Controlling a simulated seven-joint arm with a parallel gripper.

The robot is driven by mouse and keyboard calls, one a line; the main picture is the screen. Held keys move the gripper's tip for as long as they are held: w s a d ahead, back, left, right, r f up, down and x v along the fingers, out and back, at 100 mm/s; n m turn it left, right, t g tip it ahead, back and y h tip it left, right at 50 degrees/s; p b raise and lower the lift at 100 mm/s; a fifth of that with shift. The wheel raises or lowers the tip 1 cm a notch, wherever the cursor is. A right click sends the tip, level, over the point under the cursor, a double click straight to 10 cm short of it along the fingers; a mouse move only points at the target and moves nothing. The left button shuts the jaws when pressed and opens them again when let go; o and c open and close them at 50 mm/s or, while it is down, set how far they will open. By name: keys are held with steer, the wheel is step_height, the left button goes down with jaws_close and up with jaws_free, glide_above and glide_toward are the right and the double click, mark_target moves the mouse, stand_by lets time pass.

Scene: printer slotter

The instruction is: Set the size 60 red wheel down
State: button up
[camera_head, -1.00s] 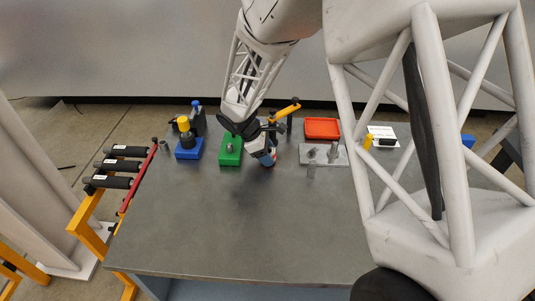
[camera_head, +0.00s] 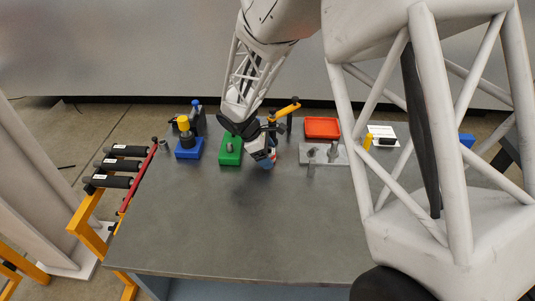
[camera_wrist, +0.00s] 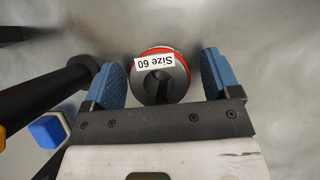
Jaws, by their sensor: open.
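The size 60 red wheel (camera_wrist: 154,87) shows in the wrist view as a round grey-and-black piece with a red rim. Its white "Size 60" label appears upside down. My gripper (camera_wrist: 161,62) is open, with one blue finger pad on each side of the wheel and a visible gap to each. The wheel appears to be on the grey table surface, but its underside is hidden. In the head view my gripper (camera_head: 267,162) is low over the table, right of the green block (camera_head: 230,152), and hides most or all of the wheel.
A blue block (camera_head: 189,152) with a yellow-topped part stands left of the green block. A grey plate with posts (camera_head: 335,156) and a red tray (camera_head: 322,127) are to the right. A black rod (camera_wrist: 40,100) lies close left in the wrist view. The table front is clear.

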steer(key=v, duration=1.2)
steer(key=shift+r, duration=0.1)
stand_by(0.7)
steer(key=s+d+r+m+y, duration=0.2)
steer(key=s+d+r+m, duration=0.3)
steer(key=d, duration=0.4)
steer(key=s+d+r+m+y, duration=0.1)
steer(key=s+d+r+m, duration=0.2)
steer(key=s+d+r, duration=0.5)
steer(key=s+d+m+t+y, duration=0.1)
steer(key=s+d+m, duration=0.4)
steer(key=s, duration=0.5)
steer(key=s+d+m+t+y, duration=0.1)
steer(key=s+d+m, duration=0.4)
steer(key=s, duration=0.5)
steer(key=shift+d+r+t+y, duration=0.3)
steer(key=shift+d+r+y, duration=0.2)
steer(key=shift+d, duration=0.25)
